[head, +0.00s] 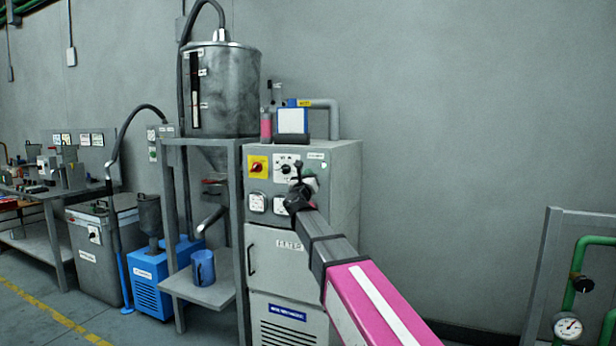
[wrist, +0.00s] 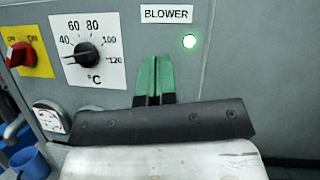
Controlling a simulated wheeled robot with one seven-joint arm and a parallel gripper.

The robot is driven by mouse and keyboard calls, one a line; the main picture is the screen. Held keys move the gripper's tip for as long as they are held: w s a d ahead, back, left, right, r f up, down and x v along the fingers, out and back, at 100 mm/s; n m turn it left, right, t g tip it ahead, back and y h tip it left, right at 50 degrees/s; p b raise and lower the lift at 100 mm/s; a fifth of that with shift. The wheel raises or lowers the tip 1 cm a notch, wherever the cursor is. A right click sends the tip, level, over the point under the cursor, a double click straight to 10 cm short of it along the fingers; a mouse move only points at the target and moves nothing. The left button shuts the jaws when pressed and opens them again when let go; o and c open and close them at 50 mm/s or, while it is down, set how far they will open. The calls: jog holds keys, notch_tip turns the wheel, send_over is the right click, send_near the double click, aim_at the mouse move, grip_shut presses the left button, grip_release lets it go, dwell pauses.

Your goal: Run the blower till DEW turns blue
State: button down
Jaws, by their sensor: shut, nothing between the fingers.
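The grey dryer cabinet (head: 345,185) stands mid-view with a control panel on its front. In the wrist view a white BLOWER label (wrist: 167,14) sits above a round green light (wrist: 189,41), which is lit. My gripper (wrist: 154,59) has green fingertips that are shut together with nothing between them. It is in front of the panel, below and left of the green light; I cannot tell whether it touches the panel. In the head view my gripper (head: 303,172) covers part of the panel. I cannot read a DEW label; a pink cylinder (head: 266,126) stands on the cabinet top.
Left of the fingers are a temperature dial (wrist: 87,54) and a red switch on a yellow plate (wrist: 19,54). A metal hopper (head: 222,90) on a frame, with a blue cup (head: 203,268) on its shelf, stands left of the cabinet. Green piping (head: 584,270) is at far right.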

jog(key=s+r+v, duration=0.1)
jog(key=r+v, duration=0.1)
jog(key=v, duration=1)
jog(key=shift+s+a+r, duration=0.2)
jog(key=shift+s+r, duration=0.05)
jog(key=shift+s, duration=0.25)
